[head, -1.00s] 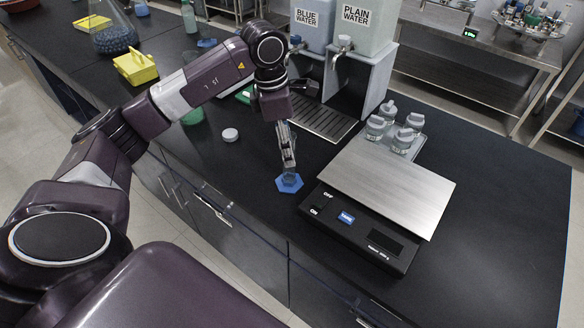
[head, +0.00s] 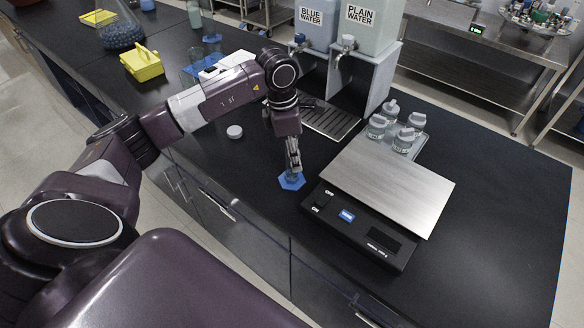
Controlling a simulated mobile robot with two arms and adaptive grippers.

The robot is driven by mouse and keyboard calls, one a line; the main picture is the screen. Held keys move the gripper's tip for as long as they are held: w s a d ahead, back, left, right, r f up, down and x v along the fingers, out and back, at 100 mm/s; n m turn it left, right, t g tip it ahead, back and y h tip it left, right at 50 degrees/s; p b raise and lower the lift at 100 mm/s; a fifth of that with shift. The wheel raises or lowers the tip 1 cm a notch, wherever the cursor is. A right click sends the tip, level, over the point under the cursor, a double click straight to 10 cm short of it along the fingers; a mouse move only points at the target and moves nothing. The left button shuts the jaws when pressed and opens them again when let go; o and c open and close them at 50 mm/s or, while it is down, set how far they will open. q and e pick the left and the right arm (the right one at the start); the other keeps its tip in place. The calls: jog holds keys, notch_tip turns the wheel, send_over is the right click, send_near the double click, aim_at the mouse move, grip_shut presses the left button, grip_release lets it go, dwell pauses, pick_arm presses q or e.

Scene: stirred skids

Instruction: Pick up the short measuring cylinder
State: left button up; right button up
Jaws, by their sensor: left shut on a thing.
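The short measuring cylinder (head: 291,182) shows mainly as a blue hexagonal base on the black bench, just left of the scale. Its clear tube is mostly hidden by my left gripper (head: 293,168). That gripper points down from above and is shut on the cylinder's upper part. The cylinder looks upright. I cannot tell whether its base touches the bench or is slightly raised. My right gripper is not in view.
A scale (head: 385,185) with a steel plate stands close on the right, with several capped bottles (head: 403,140) behind it. Water dispensers (head: 372,30) and a drip tray (head: 330,118) are behind. A white cap (head: 234,132) and a yellow box (head: 142,63) lie left. The right bench is clear.

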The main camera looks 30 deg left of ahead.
pick_arm(q)
grip_shut()
notch_tip(320, 180, up, 12)
jog(key=b, duration=0.3)
jog(key=shift+w+r, duration=0.1)
jog(key=shift+r, duration=0.15)
notch_tip(320, 180, up, 8)
jog(key=shift+f, duration=0.2)
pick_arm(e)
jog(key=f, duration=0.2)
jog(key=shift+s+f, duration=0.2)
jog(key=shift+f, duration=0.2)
